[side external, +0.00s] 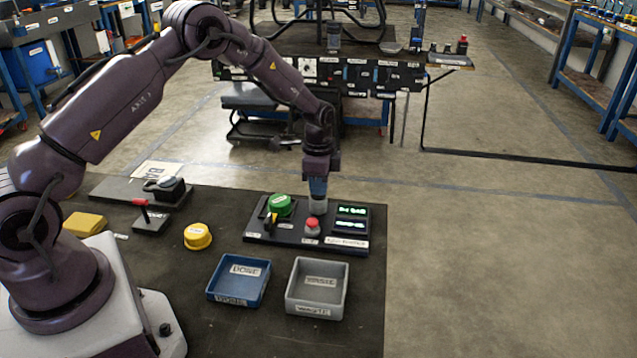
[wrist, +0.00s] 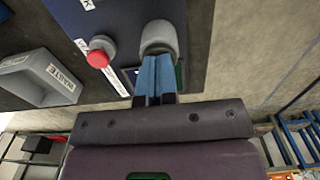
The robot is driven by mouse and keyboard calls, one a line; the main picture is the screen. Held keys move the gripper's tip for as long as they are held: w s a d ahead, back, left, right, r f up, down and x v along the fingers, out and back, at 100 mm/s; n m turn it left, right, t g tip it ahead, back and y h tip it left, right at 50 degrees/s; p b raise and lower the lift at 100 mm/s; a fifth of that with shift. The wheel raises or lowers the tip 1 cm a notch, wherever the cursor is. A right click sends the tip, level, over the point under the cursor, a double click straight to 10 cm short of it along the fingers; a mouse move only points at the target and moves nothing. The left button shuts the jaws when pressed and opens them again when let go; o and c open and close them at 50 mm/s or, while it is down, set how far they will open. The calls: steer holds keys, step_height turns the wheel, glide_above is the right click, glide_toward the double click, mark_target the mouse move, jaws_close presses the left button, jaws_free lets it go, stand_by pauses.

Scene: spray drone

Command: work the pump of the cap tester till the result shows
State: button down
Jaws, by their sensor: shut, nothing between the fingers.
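The cap tester (side external: 290,237) is a dark panel at the back right of the table. A green cap (side external: 280,205) sits at its left, with a yellow lever (side external: 271,219) in front. Its pump head, a grey rounded knob (side external: 318,208), stands to the right of the cap; the wrist view shows it too (wrist: 158,37). My gripper (side external: 318,194) points down with its blue fingers closed together, empty, at the top of the knob; they overlap it in the wrist view (wrist: 155,78), and I cannot tell whether they touch. Two small displays (side external: 352,217) show green text, too small to read surely.
A red button (side external: 312,224) is on the tester, close in front of the knob. A blue DONE tray (side external: 239,294) and a grey WASTE tray (side external: 318,309) stand in front. A yellow cap (side external: 197,236) and a red-handled lever (side external: 143,209) are to the left.

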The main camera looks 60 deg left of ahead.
step_height(320, 180, up, 14)
stand_by(0.5)
stand_by(0.8)
steer(key=s+d+r+n+t, duration=0.2)
steer(key=s+r, duration=0.3)
steer(key=s, duration=0.4)
steer(key=s+d+r+n+t, duration=0.1)
steer(key=s+d+r+n, duration=0.3)
steer(key=s, duration=0.6)
steer(key=s+d+r+n+t, duration=0.2)
steer(key=s+d+r+n, duration=0.1)
steer(key=s, duration=0.7)
step_height(320, 180, up, 3)
steer(key=shift+d+f+t, duration=0.15)
steer(key=shift+d+t, duration=0.15)
steer(key=shift+d, duration=0.6)
